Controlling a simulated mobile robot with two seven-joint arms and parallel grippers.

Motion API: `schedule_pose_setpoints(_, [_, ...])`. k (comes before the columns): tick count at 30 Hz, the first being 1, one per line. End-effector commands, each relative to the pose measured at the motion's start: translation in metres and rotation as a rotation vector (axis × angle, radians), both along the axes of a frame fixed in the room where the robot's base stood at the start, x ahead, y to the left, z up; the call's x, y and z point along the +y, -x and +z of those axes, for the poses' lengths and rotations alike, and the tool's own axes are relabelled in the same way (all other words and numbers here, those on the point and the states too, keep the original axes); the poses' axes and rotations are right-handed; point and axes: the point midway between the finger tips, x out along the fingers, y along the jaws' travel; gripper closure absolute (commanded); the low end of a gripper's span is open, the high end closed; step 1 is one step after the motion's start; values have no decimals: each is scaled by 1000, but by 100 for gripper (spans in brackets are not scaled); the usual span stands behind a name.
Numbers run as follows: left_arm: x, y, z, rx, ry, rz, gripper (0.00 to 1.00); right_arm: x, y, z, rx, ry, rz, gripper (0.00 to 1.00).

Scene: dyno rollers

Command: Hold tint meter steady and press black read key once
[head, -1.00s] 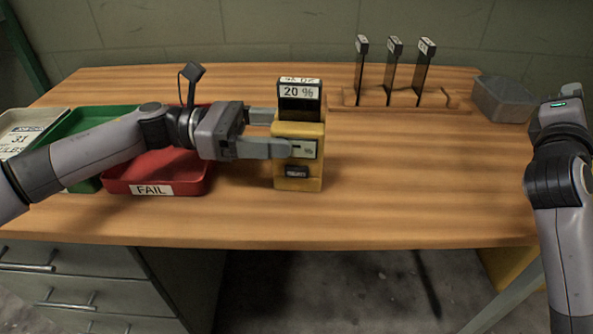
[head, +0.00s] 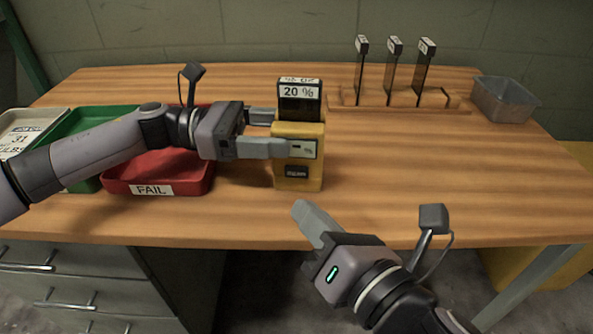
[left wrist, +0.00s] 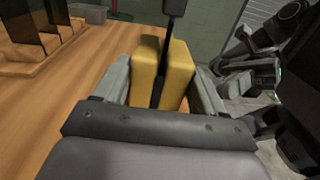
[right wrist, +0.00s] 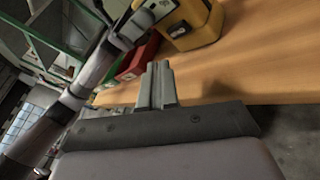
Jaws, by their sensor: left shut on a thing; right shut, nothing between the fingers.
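The yellow tint meter (head: 283,184) stands upright on the bench, with a dark sample labelled 20 % (head: 299,100) in its top slot. Its small display (head: 303,148) and the black read key (head: 297,171) below it face the front edge. My left gripper (head: 274,132) is shut on the meter's body from the left; the left wrist view shows a finger on each side of the yellow body (left wrist: 145,75). My right gripper (head: 312,216) is shut and empty, in front of and below the meter, apart from it. The meter also shows in the right wrist view (right wrist: 203,25).
A red FAIL tray (head: 190,186), a green tray (head: 84,184) and a pale tray (head: 40,116) are at the left. A wooden rack (head: 400,98) with three dark samples and a grey bin (head: 506,100) stand at the back right. The bench's right middle is clear.

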Motion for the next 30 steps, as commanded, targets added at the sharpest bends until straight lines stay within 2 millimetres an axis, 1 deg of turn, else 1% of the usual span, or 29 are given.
schedule_pose_setpoints(1, [0, 0, 0, 0, 0, 1, 49, 7, 12, -3, 12, 9, 38, 100])
schedule_pose_setpoints(4, [0, 0, 0, 0, 0, 1, 49, 17, 28, -8, 30, 22, 90, 100])
schedule_pose_setpoints(7, [0, 0, 0, 0, 0, 1, 49, 22, 37, -11, 38, 29, 118, 100])
schedule_pose_setpoints(11, [0, 0, 0, 0, 0, 1, 49, 23, 40, -12, 41, 31, 126, 100])
schedule_pose_setpoints(19, [0, 0, 0, 0, 0, 1, 49, 23, 38, -11, 40, 31, 124, 100])
schedule_pose_setpoints(22, [0, 0, 0, 0, 0, 1, 49, 22, 33, -12, 39, 32, 121, 100])
schedule_pose_setpoints(26, [0, 0, 0, 0, 0, 1, 49, 20, 20, -11, 37, 32, 120, 100])
schedule_pose_setpoints(30, [0, 0, 0, 0, 0, 1, 49, 18, 0, -11, 38, 33, 119, 100])
